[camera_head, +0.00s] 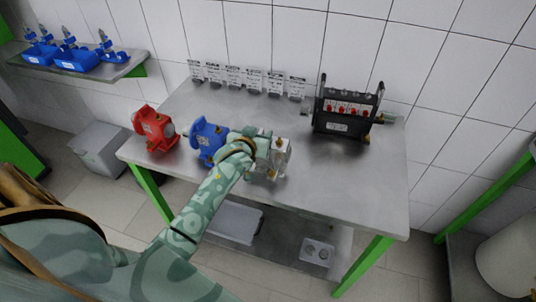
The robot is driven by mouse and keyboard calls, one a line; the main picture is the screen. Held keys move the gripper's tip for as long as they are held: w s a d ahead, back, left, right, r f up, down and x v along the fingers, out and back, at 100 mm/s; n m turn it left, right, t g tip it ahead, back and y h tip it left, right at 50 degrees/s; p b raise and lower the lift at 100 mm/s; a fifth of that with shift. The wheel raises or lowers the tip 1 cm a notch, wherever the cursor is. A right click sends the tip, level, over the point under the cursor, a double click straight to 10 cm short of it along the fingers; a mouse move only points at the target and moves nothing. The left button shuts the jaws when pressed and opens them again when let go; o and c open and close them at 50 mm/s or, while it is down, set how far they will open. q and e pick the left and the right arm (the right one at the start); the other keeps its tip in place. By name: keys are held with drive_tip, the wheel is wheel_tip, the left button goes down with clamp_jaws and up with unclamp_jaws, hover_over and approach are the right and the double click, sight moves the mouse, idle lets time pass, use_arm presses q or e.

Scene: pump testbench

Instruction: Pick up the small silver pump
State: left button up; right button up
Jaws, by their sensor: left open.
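The small silver pump (284,155) stands on the metal table (350,185), right of the blue pump. My left arm reaches in from the lower left, and my left gripper (266,158) is at the left side of the silver pump. The gripper covers part of the pump, and its fingers are hard to make out at this size. The gripper is open; whether it touches the pump cannot be told. My right gripper is not in view.
A blue pump (206,139) and a red pump (153,127) stand to the left on the table. A black-framed testbench unit (345,108) stands at the back right. Several small label cards (254,80) line the back edge. The table's front right is clear.

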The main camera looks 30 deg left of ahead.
use_arm(q)
drive_tip(key=shift+c, duration=1.3)
clamp_jaws()
drive_tip(key=shift+r, duration=0.1)
